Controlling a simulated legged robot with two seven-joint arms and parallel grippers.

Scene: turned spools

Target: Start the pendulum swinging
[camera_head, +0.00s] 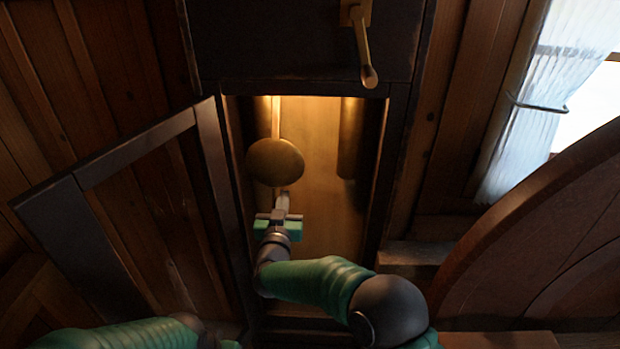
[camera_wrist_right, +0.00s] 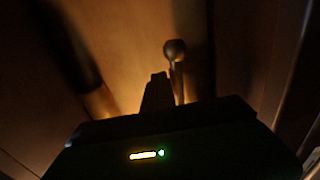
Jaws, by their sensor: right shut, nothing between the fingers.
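The pendulum has a round brass bob (camera_head: 275,161) on a thin rod (camera_head: 276,115), hanging inside a lit, open clock case. My right gripper (camera_head: 282,203) is shut and empty, its tips just below the bob in the head view. Whether they touch it I cannot tell. In the right wrist view a dark finger shape (camera_wrist_right: 157,93) stands in front of a round shape on a stem (camera_wrist_right: 175,48), which looks like the bob. Of my left gripper only a sliver (camera_head: 230,345) shows at the bottom edge; its fingers are out of frame.
The case door (camera_head: 135,147) stands open to the left. A brass cylinder (camera_head: 350,140) hangs right of the bob. A brass handle (camera_head: 362,45) sticks out above the opening. A curved wooden piece (camera_head: 540,235) and a curtained window (camera_head: 530,90) are at right.

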